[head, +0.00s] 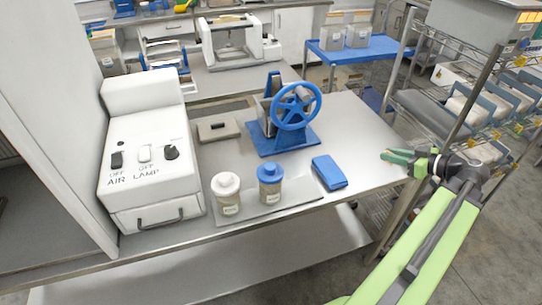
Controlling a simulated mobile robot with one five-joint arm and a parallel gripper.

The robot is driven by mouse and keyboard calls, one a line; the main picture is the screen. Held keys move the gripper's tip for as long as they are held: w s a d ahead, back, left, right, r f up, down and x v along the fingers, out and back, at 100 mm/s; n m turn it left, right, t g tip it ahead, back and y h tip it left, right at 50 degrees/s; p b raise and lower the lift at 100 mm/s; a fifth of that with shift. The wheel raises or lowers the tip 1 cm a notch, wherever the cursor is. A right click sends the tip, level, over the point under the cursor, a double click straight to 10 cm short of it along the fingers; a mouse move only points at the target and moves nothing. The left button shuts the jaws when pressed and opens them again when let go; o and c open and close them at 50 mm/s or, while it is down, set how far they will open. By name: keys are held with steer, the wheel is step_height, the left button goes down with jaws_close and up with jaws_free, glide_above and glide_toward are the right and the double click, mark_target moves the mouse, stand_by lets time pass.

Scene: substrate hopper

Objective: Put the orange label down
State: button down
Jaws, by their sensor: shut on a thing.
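My gripper (401,161) is at the right end of the steel bench, its green fingers pointing left over the bench's right edge. It is shut on a thin thing, of which only a small orange-brown sliver shows between the fingers. This fits the orange label, but its face and outline are too small to make out.
On the steel bench (352,130) stand a white AIR/LAMP box (150,150), a blue handwheel device (287,110), a blue block (329,172) and two lidded jars, white-lidded (227,192) and blue-lidded (270,182). Bare bench lies right of the handwheel. A wire shelf (455,125) stands at right.

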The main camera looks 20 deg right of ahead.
steer(key=b, duration=0.7)
glide_above(363, 162)
step_height(363, 162, down, 7)
steer(key=shift+w+f, duration=0.1)
step_height(363, 162, down, 4)
steer(key=b, duration=0.4)
steer(key=shift+f, duration=0.1)
steer(key=c, duration=1.3)
jaws_free()
steer(key=shift+r, duration=0.2)
